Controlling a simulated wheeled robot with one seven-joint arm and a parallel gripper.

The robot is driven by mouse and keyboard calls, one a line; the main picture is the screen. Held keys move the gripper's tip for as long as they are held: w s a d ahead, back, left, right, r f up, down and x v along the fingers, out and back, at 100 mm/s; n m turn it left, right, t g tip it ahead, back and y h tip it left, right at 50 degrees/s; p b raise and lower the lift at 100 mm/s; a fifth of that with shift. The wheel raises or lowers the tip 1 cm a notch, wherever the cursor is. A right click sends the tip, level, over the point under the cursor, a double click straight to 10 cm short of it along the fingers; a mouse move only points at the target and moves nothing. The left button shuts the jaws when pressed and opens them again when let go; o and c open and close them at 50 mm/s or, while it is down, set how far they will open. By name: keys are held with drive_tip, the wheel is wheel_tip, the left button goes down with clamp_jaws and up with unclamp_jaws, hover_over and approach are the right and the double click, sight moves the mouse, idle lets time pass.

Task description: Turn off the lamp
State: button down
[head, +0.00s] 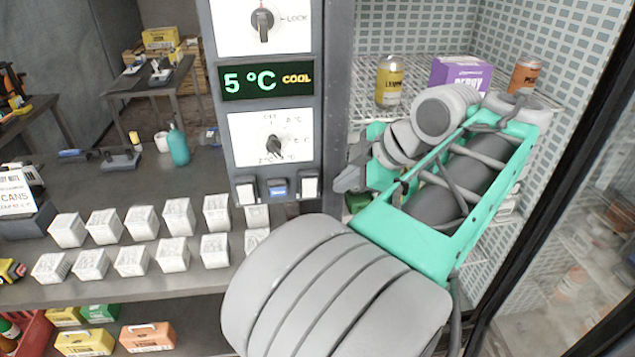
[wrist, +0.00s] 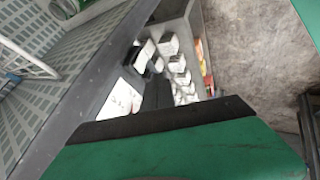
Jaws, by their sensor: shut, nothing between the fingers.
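A grey control panel (head: 268,165) stands upright in the head view. At its foot sit three small switches: a white left one (head: 246,190), a blue middle one (head: 278,187) and a white right one (head: 308,185). I cannot tell which belongs to the lamp, and no lamp is clearly visible. My gripper (head: 348,181) is shut and empty, just right of the panel at about switch height, apart from the switches in the picture. In the wrist view, the panel's dial plate (wrist: 122,98) and white switches (wrist: 145,52) show beyond my green gripper (wrist: 165,115).
Above the switches are a temperature dial (head: 273,146), a green display (head: 268,80) and a lock knob (head: 263,22). White cartons (head: 140,222) fill the counter at left.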

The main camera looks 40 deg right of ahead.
sight(308, 188)
drive_tip(key=shift+w+d+f+b, duration=0.3)
drive_tip(key=shift+w+f+b, duration=0.75)
drive_tip(key=shift+w, duration=0.55)
drive_tip(key=shift+w+d+f+b, duration=0.25)
drive_tip(key=shift+w+f+b, duration=0.5)
drive_tip(key=shift+w+f, duration=0.75)
drive_tip(key=shift+w+d+f+b, duration=0.3)
drive_tip(key=shift+w+f+b, duration=0.7)
drive_tip(key=shift+w, duration=0.7)
drive_tip(key=shift+f, duration=0.1)
drive_tip(key=shift+w+d, duration=0.2)
drive_tip(key=shift+w, duration=0.05)
drive_tip(key=shift+r, duration=0.25)
